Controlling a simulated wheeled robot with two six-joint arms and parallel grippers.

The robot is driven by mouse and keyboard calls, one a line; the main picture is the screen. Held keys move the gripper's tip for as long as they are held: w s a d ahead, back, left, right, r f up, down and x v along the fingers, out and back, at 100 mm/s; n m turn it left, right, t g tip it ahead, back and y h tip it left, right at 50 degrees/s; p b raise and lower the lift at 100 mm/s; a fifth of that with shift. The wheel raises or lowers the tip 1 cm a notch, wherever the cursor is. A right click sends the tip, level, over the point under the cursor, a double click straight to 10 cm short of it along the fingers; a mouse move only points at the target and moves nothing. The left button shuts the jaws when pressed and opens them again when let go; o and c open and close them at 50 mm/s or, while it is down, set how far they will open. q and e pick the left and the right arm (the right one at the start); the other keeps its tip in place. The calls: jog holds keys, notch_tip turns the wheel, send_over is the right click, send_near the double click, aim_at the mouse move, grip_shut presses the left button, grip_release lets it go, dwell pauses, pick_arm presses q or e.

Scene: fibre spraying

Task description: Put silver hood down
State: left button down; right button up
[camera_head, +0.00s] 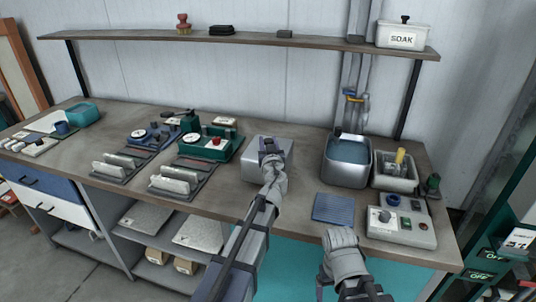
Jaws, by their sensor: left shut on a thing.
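The silver hood (254,166) is a grey, box-like cover on the workbench, right of the green device. It looks upright and at bench level; whether it fully touches the bench cannot be told. My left gripper (269,150) is at its top and shut on it, with my arm hiding part of its front right side. My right gripper (322,279) is low in front of the bench edge, away from the hood. Its fingers are too small and partly hidden to tell open from shut.
A green device with a red knob (213,144) stands close left of the hood. A metal basin of water (347,161), a blue ribbed mat (333,208) and a grey control box (401,222) are to the right. A shelf (300,40) runs above the bench.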

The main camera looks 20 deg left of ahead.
pick_arm(q)
notch_tip(320, 180, down, 4)
jog(key=b, duration=0.3)
jog(key=shift+r, duration=0.25)
jog(key=shift+c, duration=2.3)
grip_release()
